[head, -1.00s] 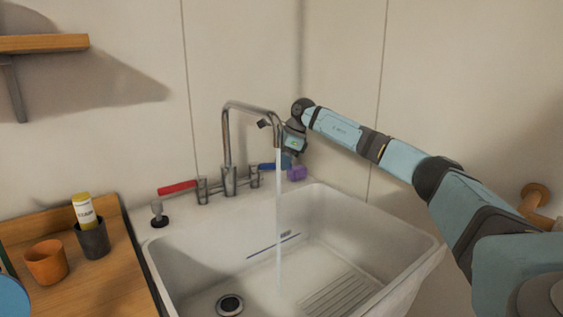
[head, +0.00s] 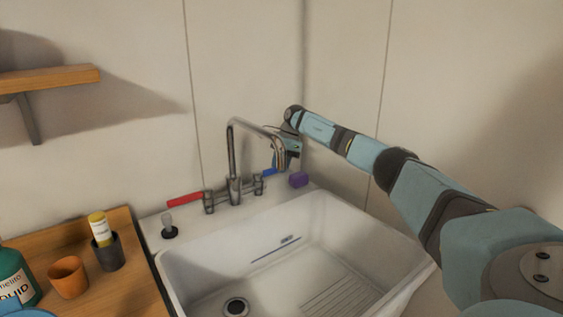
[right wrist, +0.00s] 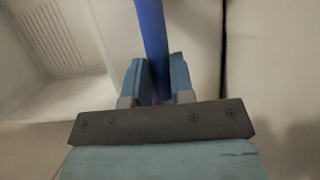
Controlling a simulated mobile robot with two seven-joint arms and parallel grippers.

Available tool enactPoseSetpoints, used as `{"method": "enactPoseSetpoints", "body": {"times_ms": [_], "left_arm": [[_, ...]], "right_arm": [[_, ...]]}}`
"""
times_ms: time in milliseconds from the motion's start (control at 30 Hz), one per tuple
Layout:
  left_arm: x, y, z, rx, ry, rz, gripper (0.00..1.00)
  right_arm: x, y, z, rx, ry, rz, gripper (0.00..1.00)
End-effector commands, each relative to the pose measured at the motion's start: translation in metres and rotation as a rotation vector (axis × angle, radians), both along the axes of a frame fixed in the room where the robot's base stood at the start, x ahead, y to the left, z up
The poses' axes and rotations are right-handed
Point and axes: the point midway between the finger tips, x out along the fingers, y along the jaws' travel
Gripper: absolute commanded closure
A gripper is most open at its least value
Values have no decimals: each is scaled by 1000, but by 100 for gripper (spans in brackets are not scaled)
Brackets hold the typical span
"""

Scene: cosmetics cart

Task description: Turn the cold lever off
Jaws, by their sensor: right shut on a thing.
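The cold lever, a blue handle (head: 268,172), is at the right of the chrome faucet (head: 233,160) behind the sink. Its far part is hidden behind my right gripper (head: 285,163). In the right wrist view the blue lever (right wrist: 152,40) runs down between the two fingers of my right gripper (right wrist: 158,78), which is shut on it. No water runs from the spout. The red lever (head: 184,200) points left. My left gripper is not in view.
The white sink (head: 400,245) is empty, with a drain (head: 236,307). A purple block (head: 299,180) sits on its back rim. A stopper (head: 169,226) stands at the rim's left. A wooden counter (head: 130,285) holds an orange cup (head: 68,277), a dark cup (head: 109,252) with a tube, and a teal bottle (head: 17,280).

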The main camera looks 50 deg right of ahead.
Motion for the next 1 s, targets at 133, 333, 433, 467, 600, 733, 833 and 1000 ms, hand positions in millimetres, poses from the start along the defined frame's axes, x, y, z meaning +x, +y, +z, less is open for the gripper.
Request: {"method": "enactPoseSetpoints", "body": {"times_ms": [133, 333, 433, 467, 600, 733, 833, 1000], "left_arm": [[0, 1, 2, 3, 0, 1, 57], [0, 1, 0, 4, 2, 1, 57], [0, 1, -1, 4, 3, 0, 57], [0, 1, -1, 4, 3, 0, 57], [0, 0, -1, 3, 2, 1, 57], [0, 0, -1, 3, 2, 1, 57], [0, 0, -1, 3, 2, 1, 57], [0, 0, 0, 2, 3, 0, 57]], "right_arm": [[3, 0, 0, 0, 0, 25, 100], [3, 0, 0, -1, -1, 35, 100], [3, 0, 0, -1, -1, 35, 100], [3, 0, 0, -1, -1, 35, 100], [3, 0, 0, -1, -2, 34, 64], [3, 0, 0, -1, -2, 33, 52], [3, 0, 0, -1, 0, 32, 52], [3, -2, 3, -1, -1, 31, 52]]}}
